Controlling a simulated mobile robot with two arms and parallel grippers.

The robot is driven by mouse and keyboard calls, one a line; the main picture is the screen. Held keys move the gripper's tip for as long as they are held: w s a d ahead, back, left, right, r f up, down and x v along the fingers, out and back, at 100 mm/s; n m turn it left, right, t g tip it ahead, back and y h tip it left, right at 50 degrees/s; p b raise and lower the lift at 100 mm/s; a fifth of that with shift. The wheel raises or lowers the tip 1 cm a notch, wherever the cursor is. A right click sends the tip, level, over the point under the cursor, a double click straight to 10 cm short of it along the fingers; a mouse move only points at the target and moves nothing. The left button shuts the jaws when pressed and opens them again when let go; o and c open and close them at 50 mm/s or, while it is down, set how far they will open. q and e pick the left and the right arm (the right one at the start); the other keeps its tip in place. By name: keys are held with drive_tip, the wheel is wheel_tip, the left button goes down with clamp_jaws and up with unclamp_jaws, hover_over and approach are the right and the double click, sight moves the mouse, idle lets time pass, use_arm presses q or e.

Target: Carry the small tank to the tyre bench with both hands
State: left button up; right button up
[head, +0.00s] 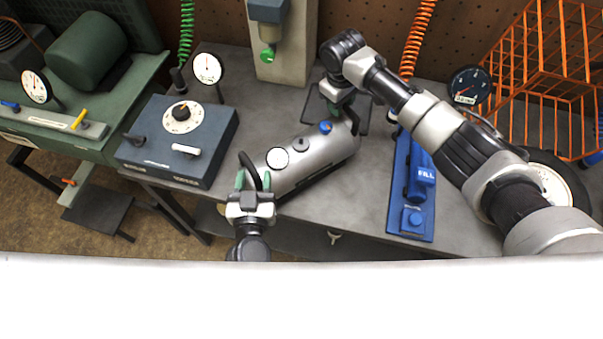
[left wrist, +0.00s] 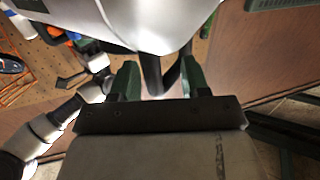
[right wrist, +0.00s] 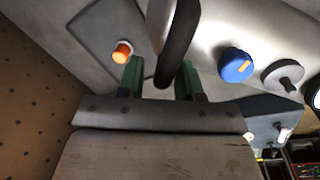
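The small silver tank (head: 315,158) lies at a slant over the grey bench, with a white gauge, a dark knob and a blue cap (right wrist: 236,65) on top. A black handle rises at each end. My left gripper (head: 254,182) is at the near left end, its green fingers apart on either side of the handle (left wrist: 154,75). My right gripper (head: 340,108) is at the far right end, fingers apart with the other handle (right wrist: 178,45) between them. The wrist views show gaps beside both handles. I cannot tell whether the tank touches the bench.
A blue-grey box with a dial (head: 178,140) stands left of the tank. A blue tool marked FILL (head: 420,180) lies to its right. A green machine (head: 88,50) stands at left.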

use_arm(q)
drive_tip(key=shift+o, duration=0.6)
use_arm(e)
drive_tip(key=shift+o, duration=0.6)
drive_tip(key=shift+s, duration=0.1)
use_arm(q)
drive_tip(key=shift+s+a, duration=0.1)
use_arm(e)
drive_tip(key=shift+a, duration=0.1)
use_arm(q)
drive_tip(key=s, duration=1.2)
use_arm(e)
wheel_tip(320, 180, up, 12)
drive_tip(key=s+a, duration=0.1)
drive_tip(key=shift+f, duration=0.15)
